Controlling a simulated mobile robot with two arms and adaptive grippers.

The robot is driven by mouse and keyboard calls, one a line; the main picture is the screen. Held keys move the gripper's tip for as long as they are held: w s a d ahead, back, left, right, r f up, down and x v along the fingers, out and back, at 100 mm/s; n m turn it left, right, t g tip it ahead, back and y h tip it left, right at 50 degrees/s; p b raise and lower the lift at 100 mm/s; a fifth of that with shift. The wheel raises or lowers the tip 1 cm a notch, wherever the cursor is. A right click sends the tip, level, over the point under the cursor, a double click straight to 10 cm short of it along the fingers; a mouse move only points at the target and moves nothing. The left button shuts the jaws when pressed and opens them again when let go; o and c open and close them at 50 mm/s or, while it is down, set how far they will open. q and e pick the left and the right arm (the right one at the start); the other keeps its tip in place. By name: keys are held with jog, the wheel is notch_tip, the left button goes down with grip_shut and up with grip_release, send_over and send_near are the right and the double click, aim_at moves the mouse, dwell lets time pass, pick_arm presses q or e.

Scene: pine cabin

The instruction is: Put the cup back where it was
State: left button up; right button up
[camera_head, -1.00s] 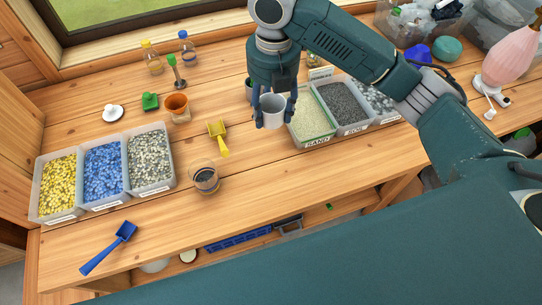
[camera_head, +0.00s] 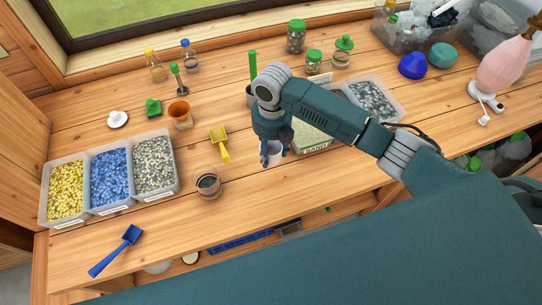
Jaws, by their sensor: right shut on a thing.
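A light grey cup (camera_head: 275,149) is between the fingers of my right gripper (camera_head: 272,156), which is shut on it. The gripper points down over the table, just left of the sand bin (camera_head: 315,140) and right of the yellow scoop (camera_head: 219,143). The cup is partly hidden by the fingers. I cannot tell whether its base touches the wood. My left gripper is not in view.
A glass with dark contents (camera_head: 207,183) stands left of the cup. Bins of yellow (camera_head: 65,190), blue and grey pebbles stand at the left. The front strip is mostly clear.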

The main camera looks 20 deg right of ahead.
aim_at(271, 160)
notch_tip(271, 160, down, 4)
jog(key=shift+p, duration=0.4)
jog(key=shift+f, duration=0.55)
jog(key=shift+f, duration=0.2)
jog(key=o, duration=1.2)
jog(key=shift+r, duration=0.15)
